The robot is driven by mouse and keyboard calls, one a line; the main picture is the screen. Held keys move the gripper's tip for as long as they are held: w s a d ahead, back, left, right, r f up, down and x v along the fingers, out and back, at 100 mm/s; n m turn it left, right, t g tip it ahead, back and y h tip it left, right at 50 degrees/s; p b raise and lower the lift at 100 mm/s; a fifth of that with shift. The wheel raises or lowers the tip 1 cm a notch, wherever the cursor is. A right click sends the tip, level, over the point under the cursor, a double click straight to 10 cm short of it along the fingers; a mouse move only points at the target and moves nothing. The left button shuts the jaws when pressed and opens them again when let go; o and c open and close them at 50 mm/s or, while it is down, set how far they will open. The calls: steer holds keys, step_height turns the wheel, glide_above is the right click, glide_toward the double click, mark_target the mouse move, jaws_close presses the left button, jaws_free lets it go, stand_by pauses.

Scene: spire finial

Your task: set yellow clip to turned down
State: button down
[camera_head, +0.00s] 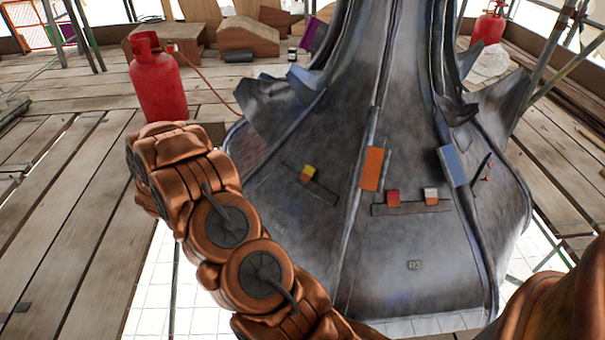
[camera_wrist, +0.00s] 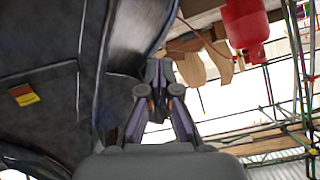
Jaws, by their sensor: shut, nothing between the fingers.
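The yellow clip (camera_head: 309,171) is a small block, yellow on top and orange-red below. It sits on a thin dark strip on the left panel of the grey metal spire (camera_head: 330,225). Whether it is turned up or down I cannot tell. In the wrist view the clip (camera_wrist: 23,95) shows at the far left on the dark panel. My gripper (camera_wrist: 159,75) is shut and empty, well to the right of the clip and apart from it. In the head view my bent copper-coloured arm stands left of the spire, and the fingers cannot be made out there.
Red clip (camera_head: 393,198) and white-topped red clip (camera_head: 431,196) sit on another strip. Orange plate (camera_head: 374,168) and blue plate (camera_head: 453,166) lie on the ribs. Torn metal flaps (camera_head: 277,105) jut from the spire. A red gas bottle (camera_head: 160,85) stands on planks behind my arm.

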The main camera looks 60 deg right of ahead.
steer(key=s+d+f+m+g+h, duration=0.35)
steer(key=s+d+h, duration=0.25)
steer(key=s+d, duration=0.5)
steer(key=s+d+m+g+h, duration=0.1)
steer(key=s+d+g+h, duration=0.45)
steer(key=s, duration=0.55)
steer(key=r+b, duration=0.2)
steer(key=b, duration=0.2)
glide_above(304, 179)
steer(key=a, duration=0.4)
steer(key=d+f+y+b, duration=0.1)
steer(key=d+f, duration=0.1)
steer(key=shift+d, duration=0.3)
steer(key=shift+d+f, duration=0.35)
steer(key=shift+d, duration=0.15)
steer(key=shift+s+d+r+p, duration=0.1)
steer(key=shift+d+r+p, duration=0.05)
steer(key=shift+p, duration=0.3)
